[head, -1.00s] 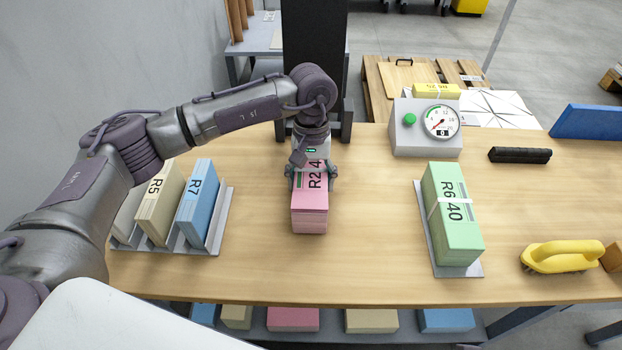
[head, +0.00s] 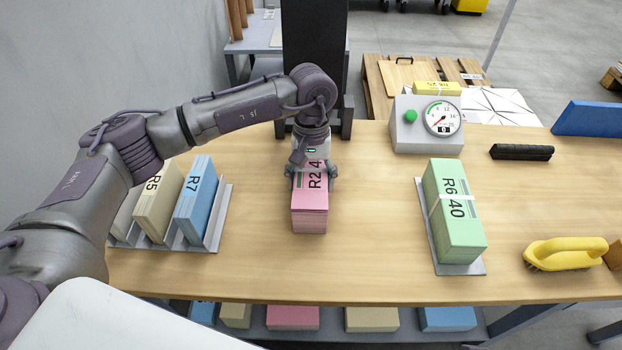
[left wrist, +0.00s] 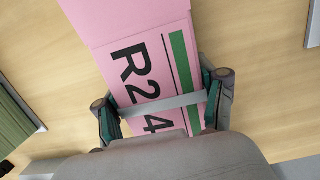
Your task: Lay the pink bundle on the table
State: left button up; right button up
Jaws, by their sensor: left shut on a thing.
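The pink bundle (head: 310,213), marked R2 4, is in the middle of the wooden table (head: 365,230). Its label faces up. My left gripper (head: 312,178) is shut on its far end from above. In the left wrist view the pink bundle (left wrist: 135,50) shows a grey strap across it, with the fingers of my left gripper (left wrist: 165,110) on both its sides. I cannot tell for certain whether its underside touches the table. My right gripper is not in view.
A grey rack (head: 221,215) with beige and blue bundles stands left. A green bundle (head: 455,215) lies on a grey plate at right. A dial scale (head: 405,140) stands behind it, a yellow brush (head: 562,253) far right. Table around the pink bundle is clear.

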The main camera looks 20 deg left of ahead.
pick_arm(q)
jog(key=o, duration=1.8)
jog(key=shift+r, duration=0.1)
jog(key=shift+o, duration=0.5)
jog(key=r, duration=0.4)
jog(key=w+r, duration=0.1)
jog(key=r, duration=0.6)
jog(key=shift+w+a+r, duration=0.2)
jog(key=shift+w+r, duration=0.15)
jog(key=shift+r, duration=0.05)
